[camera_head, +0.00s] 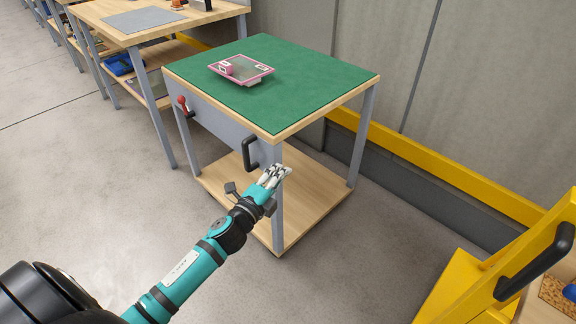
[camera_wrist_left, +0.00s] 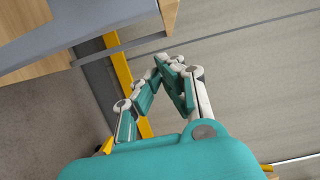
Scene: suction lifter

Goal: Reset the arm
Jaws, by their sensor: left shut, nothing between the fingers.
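My left arm comes in from the lower left of the head view. Its gripper (camera_head: 277,174) is shut and empty, in front of the near corner of a workbench with a green top (camera_head: 304,104). It looks close to the bench's near leg and a black handle (camera_head: 249,153); I cannot tell whether it touches them. The left wrist view shows the fingers (camera_wrist_left: 168,62) closed together with nothing between them. My right gripper is not in view.
A pink-framed panel (camera_head: 241,69) lies on the green top. A red-knobbed lever (camera_head: 182,103) sits on the bench's left side. A yellow rail (camera_head: 430,164) runs along the wall. A yellow frame (camera_head: 460,289) with a black handle (camera_head: 535,262) stands at the lower right. Grey floor (camera_head: 90,190) is clear at left.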

